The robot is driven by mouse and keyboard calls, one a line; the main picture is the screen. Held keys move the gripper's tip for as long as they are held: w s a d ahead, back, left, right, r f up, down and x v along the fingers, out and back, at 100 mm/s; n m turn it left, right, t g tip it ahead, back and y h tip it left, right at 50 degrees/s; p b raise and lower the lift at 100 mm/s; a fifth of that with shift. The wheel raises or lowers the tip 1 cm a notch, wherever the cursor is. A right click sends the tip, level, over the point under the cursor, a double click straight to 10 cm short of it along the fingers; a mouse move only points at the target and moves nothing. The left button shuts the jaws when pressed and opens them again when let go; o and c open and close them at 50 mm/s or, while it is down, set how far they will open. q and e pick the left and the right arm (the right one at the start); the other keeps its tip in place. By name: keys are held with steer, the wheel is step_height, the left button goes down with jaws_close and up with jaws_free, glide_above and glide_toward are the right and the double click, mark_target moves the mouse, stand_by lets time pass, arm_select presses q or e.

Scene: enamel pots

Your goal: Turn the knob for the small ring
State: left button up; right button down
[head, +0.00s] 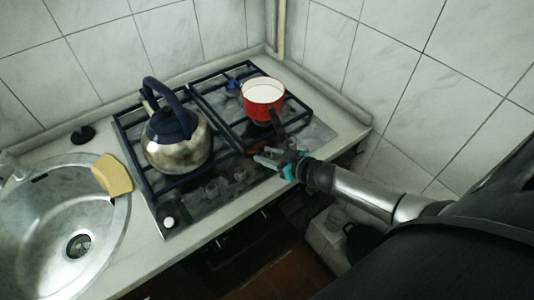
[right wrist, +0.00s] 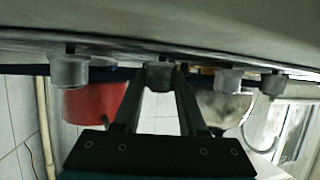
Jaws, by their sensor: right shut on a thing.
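Several grey knobs line the front of the hob (head: 190,222); in the head view one knob (head: 240,174) shows left of my right gripper (head: 266,159). In the right wrist view, a row of knobs runs across the picture, with one at the left (right wrist: 70,71) and others to the right (right wrist: 228,80). There my right gripper (right wrist: 160,84) is shut on the knob between them (right wrist: 159,74), one finger on each side. The pointer on this knob cannot be made out, and I cannot tell which ring it serves. My left gripper is not in view.
A red pot with white inside (head: 264,98) stands on the grate at the back right. A steel kettle with a blue handle (head: 176,144) stands on the left side. A sink (head: 30,235) with a yellow sponge (head: 112,176) is further left. Tiled walls close off the back and right.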

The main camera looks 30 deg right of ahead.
steer(key=n+y, duration=0.1)
steer(key=n+g+y+b, duration=0.1)
steer(key=n, duration=0.1)
steer(key=shift+w+d+f+y+b, duration=0.1)
steer(key=shift+d+y+b, duration=0.1)
steer(key=shift+y+b, duration=0.15)
steer(key=n+g+y+b, duration=0.2)
steer(key=shift+y+b, duration=0.35)
steer(key=shift+b, duration=0.05)
steer(key=shift+a+n+g+y+b, duration=0.15)
steer(key=shift+n+g+y+b, duration=0.4)
steer(key=shift+n, duration=0.25)
steer(key=shift+c, duration=2.3)
jaws_free()
steer(key=p+v, duration=0.1)
steer(key=v, duration=1.4)
steer(key=shift+r, duration=0.25)
